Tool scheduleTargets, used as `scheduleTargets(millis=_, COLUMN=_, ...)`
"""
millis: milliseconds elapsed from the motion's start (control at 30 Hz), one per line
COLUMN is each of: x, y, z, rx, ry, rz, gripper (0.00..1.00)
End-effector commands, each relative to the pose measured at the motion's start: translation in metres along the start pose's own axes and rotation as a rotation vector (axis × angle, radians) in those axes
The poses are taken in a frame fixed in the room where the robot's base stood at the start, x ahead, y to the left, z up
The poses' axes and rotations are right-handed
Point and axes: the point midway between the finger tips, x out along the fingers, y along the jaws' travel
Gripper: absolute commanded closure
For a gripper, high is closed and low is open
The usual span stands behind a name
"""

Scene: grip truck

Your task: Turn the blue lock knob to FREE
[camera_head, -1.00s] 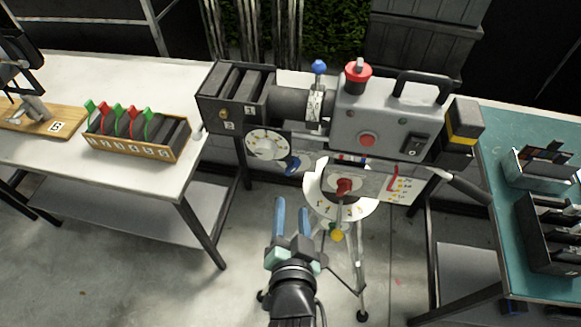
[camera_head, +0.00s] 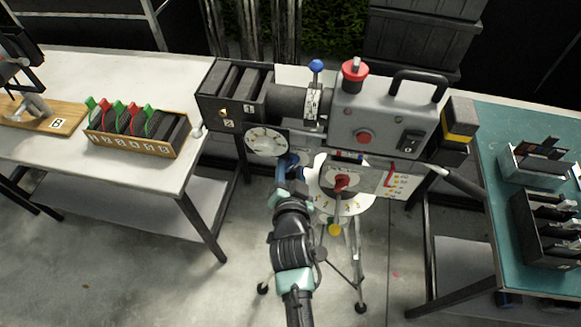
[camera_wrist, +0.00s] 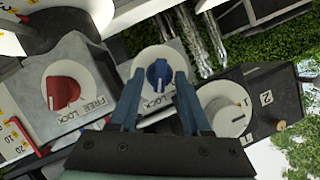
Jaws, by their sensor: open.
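The blue lock knob (camera_wrist: 158,73) sits on a round white dial in the wrist view, with FREE and LOCK lettering beside it. A pale mark on the knob points toward the lettering; I cannot tell exactly which word it is at. My gripper (camera_wrist: 158,98) is open, its two blue fingers on either side of the knob's line of sight. I cannot tell whether they touch it. In the head view my gripper (camera_head: 288,172) is up at the knob's place under the camera body and hides most of the knob.
A red knob (camera_wrist: 63,93) with its own FREE and LOCK lettering is beside the blue one; it also shows in the head view (camera_head: 342,182). A white numbered dial (camera_head: 266,142) is close on the left. Tables stand left (camera_head: 90,70) and right (camera_head: 490,240).

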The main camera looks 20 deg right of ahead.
Motion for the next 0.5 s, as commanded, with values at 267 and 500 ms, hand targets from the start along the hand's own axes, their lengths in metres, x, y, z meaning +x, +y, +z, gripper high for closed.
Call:
scheduleTargets(millis=267, x=0.0010, y=0.0000, z=-0.0001, rx=0.000, ry=0.000, rz=0.000, gripper=0.53)
scheduleTargets(millis=500, x=0.0008, y=-0.0001, z=0.0000, rx=0.000, ry=0.000, rz=0.000, gripper=0.94)
